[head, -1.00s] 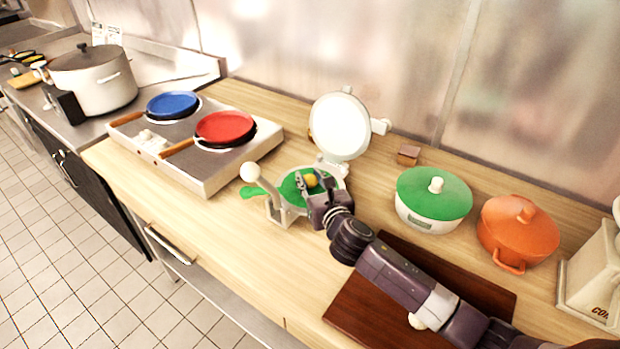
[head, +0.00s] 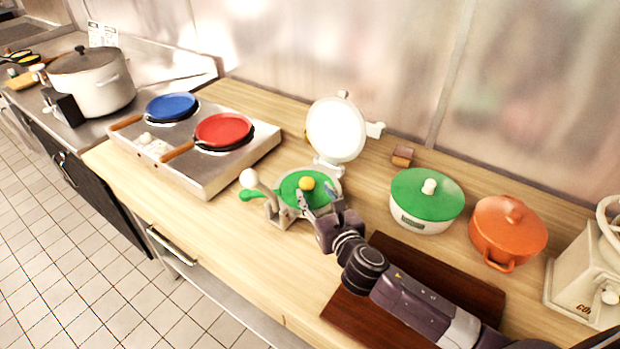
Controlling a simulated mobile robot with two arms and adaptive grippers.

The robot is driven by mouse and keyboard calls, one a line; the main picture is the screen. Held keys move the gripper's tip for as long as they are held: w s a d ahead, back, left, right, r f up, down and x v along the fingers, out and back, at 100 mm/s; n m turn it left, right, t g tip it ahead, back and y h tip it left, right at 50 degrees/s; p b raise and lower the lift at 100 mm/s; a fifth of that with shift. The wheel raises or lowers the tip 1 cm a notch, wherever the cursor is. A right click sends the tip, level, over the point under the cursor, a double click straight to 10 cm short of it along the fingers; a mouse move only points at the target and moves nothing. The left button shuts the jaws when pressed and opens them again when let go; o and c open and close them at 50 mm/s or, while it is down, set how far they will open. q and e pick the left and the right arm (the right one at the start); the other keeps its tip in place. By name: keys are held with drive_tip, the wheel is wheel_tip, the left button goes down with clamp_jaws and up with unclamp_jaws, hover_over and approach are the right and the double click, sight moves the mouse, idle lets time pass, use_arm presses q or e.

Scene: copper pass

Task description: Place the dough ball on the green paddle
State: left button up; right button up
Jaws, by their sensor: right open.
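The yellow dough ball (head: 306,183) rests on the green paddle (head: 289,185), near its middle. The paddle lies on the base of an open press, its handle (head: 250,195) pointing left. The press's round white lid (head: 337,129) stands raised behind it. My right gripper (head: 318,195) is open and empty, just to the right of and in front of the ball, with its fingers apart from the ball. My left gripper is not in view.
A double hot plate (head: 197,168) with a blue pan (head: 171,106) and a red pan (head: 223,130) stands left. A green-lidded pot (head: 427,213) and an orange pot (head: 507,230) stand right. A dark board (head: 360,310) lies under my right arm. The front left counter is clear.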

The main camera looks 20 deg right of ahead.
drive_tip(key=shift+s+r+p, duration=0.25)
drive_tip(key=shift+s+p, duration=0.05)
drive_tip(key=shift+s, duration=0.9)
drive_tip(key=shift+s+r+p, duration=0.2)
drive_tip(key=shift+s+p, duration=0.05)
drive_tip(key=shift+s, duration=0.9)
